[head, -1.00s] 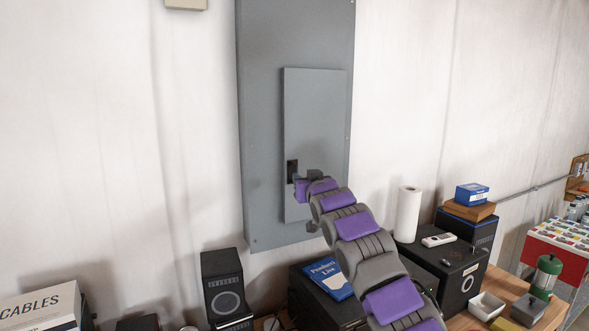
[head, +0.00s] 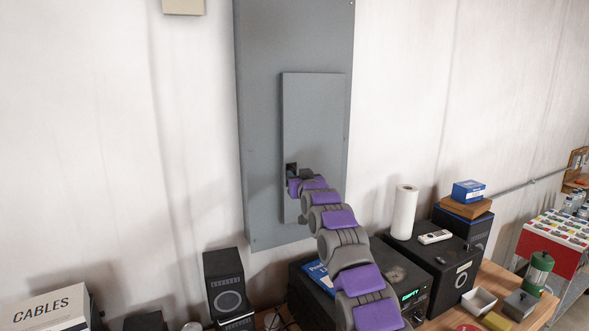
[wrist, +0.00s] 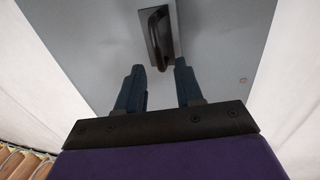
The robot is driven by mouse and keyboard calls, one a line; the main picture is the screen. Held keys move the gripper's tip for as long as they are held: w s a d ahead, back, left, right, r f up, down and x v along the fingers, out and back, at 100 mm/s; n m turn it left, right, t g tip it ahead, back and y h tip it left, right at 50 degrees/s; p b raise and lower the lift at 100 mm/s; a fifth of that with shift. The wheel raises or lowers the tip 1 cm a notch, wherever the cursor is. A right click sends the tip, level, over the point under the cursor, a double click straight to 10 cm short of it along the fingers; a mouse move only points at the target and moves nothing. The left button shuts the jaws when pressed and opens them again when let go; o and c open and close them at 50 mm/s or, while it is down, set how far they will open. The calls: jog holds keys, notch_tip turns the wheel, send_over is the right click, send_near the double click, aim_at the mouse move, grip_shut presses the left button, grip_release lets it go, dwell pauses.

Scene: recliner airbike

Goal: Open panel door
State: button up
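The grey panel door (head: 315,120) sits flat against its tall grey wall cabinet (head: 260,160) and looks shut. A small dark latch with a handle (head: 291,167) is at the door's lower left edge. In the wrist view the black handle (wrist: 155,38) stands out from its dark plate, just beyond my fingertips. My gripper (wrist: 157,68) is open, with its two dark blue fingers apart and the handle roughly in line with the gap. In the head view my gripper (head: 293,187) is just below the latch, partly hidden by my arm. I cannot tell whether it touches.
A cables box (head: 50,308) is at lower left.

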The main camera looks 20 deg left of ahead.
aim_at(295, 173)
jog(key=shift+w+a+r+p, duration=0.2)
jog(key=shift+w+p, duration=0.1)
jog(key=shift+p, duration=0.2)
jog(key=w+p, duration=0.1)
jog(key=p, duration=0.1)
jog(key=shift+a+p, duration=0.4)
jog(key=shift+w+a+f+p, duration=0.25)
jog(key=shift+w+a+p, duration=0.15)
jog(key=shift+p, duration=0.45)
jog(key=shift+d, duration=0.1)
grip_shut()
